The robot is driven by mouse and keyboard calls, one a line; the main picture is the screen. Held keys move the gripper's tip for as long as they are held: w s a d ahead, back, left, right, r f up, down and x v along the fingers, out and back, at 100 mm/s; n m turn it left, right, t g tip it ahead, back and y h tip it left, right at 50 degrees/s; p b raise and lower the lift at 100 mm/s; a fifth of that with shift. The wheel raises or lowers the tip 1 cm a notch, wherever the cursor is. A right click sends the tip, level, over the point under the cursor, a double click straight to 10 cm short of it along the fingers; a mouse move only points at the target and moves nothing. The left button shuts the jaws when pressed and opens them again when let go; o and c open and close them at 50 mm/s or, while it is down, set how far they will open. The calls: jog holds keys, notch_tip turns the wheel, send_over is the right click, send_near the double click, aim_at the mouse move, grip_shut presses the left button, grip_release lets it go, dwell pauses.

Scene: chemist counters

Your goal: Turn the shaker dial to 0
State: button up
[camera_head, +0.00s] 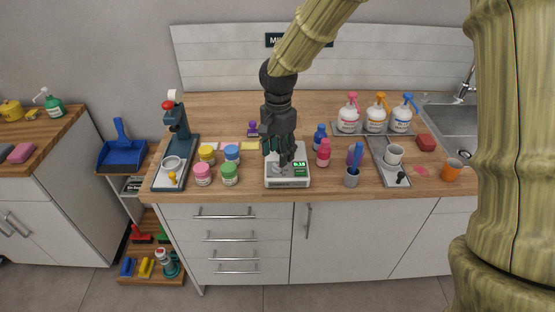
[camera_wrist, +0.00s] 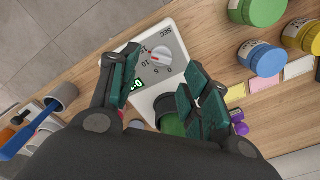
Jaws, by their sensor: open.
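The shaker (camera_head: 288,183) is a white box at the counter's front edge, with a green-lit display (camera_head: 299,168). In the wrist view its white top (camera_wrist: 178,38) carries a round pale dial (camera_wrist: 165,53) with a red pointer. Marks 0, 5, 10, 15 and SEC surround the dial. The pointer faces the 10 and 15 side; I cannot tell the exact mark. A dark cup (camera_wrist: 166,103) with a green inside sits on the shaker. My gripper (camera_wrist: 160,88) is open and empty above the shaker, its fingers either side of the display. In the head view my gripper (camera_head: 281,158) partly hides the shaker.
Pink (camera_head: 202,175), green (camera_head: 229,174), yellow and blue jars stand left of the shaker. A pink bottle (camera_head: 323,153), a blue bottle (camera_head: 319,137) and a grey cup (camera_head: 351,177) stand close on the right. A purple item (camera_head: 252,129) lies behind. A dark stand (camera_head: 177,144) is farther left.

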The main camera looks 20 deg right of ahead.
aim_at(277, 168)
jog(key=shift+f+p, duration=0.3)
jog(key=shift+f, duration=1.8)
jog(key=c, duration=1)
